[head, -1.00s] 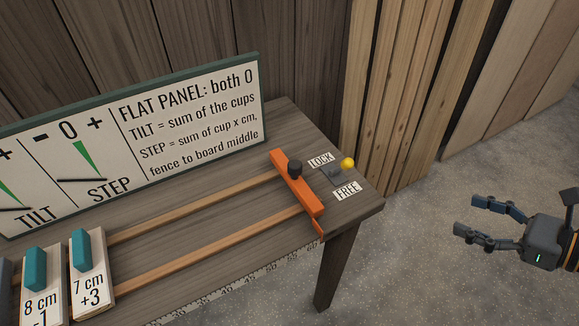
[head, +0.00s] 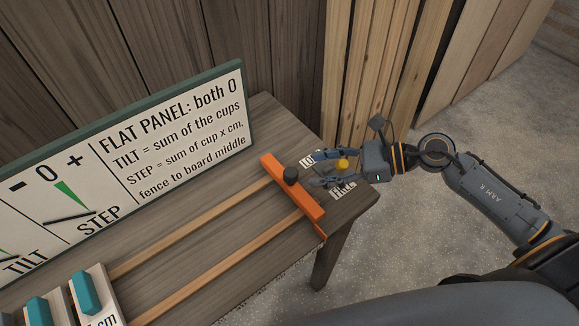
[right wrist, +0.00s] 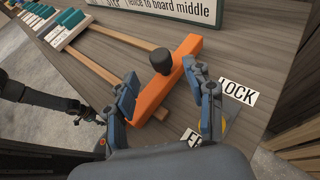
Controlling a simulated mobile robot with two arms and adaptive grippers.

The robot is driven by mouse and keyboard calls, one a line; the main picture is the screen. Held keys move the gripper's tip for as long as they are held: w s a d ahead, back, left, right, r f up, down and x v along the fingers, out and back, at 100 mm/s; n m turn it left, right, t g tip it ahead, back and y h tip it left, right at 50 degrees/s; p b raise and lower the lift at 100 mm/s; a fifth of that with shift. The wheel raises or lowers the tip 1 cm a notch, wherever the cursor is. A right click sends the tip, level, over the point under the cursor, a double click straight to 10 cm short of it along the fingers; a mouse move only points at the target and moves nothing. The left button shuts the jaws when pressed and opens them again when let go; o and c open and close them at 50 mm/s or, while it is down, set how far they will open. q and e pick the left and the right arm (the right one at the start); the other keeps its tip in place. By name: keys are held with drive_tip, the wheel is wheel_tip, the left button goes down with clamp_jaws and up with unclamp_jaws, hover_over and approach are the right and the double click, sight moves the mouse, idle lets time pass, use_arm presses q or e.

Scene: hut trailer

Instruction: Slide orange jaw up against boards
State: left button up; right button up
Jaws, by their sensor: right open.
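The orange jaw (head: 293,187), topped by a black knob (head: 290,174), sits across two wooden rails at the table's right end. The boards (head: 108,316) with teal grips stand at lower left, well apart from the jaw. My right gripper (head: 315,168) is open just right of the knob. In the right wrist view its fingers spread on either side of the orange jaw (right wrist: 180,65), with the knob beyond the fingertips. It does not grip. A dark arm, apparently my left, shows at the left of that view; its fingers are unclear.
The sign panel (head: 190,130) stands along the table's back. The rails (head: 220,258) between jaw and boards are clear.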

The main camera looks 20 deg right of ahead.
sight(294, 172)
drive_tip(key=p+x, duration=0.2)
drive_tip(key=x, duration=0.4)
drive_tip(key=shift+w+a, duration=0.2)
drive_tip(key=shift+a, duration=0.2)
drive_tip(key=shift+w+a+f, duration=0.1)
drive_tip(key=shift+a+f, duration=0.15)
drive_tip(key=shift+a, duration=0.05)
drive_tip(key=shift+c, duration=0.5)
use_arm(q)
drive_tip(key=r, duration=0.1)
drive_tip(key=w+a+r, duration=0.1)
drive_tip(key=r, duration=0.1)
drive_tip(key=shift+w, duration=0.2)
use_arm(e)
clamp_jaws()
